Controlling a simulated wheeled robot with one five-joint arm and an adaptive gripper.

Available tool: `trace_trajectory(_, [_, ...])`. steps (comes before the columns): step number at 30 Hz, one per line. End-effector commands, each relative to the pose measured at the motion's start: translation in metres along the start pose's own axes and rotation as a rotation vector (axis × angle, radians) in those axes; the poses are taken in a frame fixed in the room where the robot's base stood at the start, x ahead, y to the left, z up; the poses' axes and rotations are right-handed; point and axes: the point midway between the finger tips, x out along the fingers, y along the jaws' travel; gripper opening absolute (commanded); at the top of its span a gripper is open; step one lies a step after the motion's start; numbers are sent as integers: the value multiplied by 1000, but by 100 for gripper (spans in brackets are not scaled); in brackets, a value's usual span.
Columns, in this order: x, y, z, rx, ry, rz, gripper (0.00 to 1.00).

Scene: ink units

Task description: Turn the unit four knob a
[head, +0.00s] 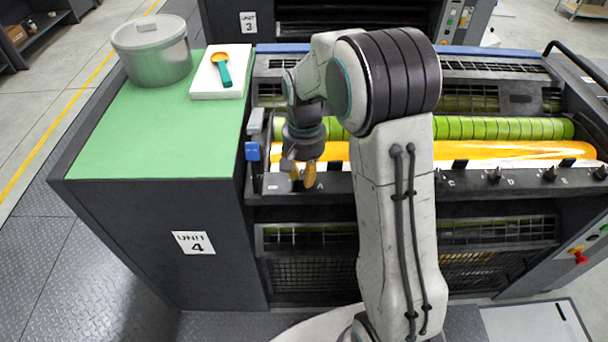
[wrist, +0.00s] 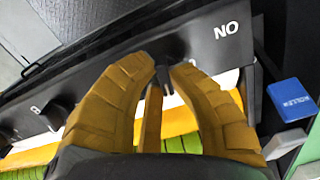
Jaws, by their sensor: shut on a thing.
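The unit four knob a (wrist: 162,76) is a small dark knob on the black rail, largely covered by my fingers in the wrist view. In the head view my gripper (head: 304,180) points down at the left end of the rail, beside a white letter A; the knob itself is hidden there. How far the knob is turned cannot be told.
Other dark knobs, such as one by letter D (head: 493,176), line the rail to the right. A blue ROLLER tag (wrist: 292,99) is beside my gripper. A green-topped cabinet (head: 160,140) at left carries a metal pot (head: 155,60) and a teal-handled scoop (head: 223,72).

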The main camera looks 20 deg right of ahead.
Motion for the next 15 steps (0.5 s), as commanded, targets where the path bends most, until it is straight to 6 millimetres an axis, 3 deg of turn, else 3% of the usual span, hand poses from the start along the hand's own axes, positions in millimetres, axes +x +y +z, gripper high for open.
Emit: trace_trajectory(15, [2,0,-2,-490,-2,0,0])
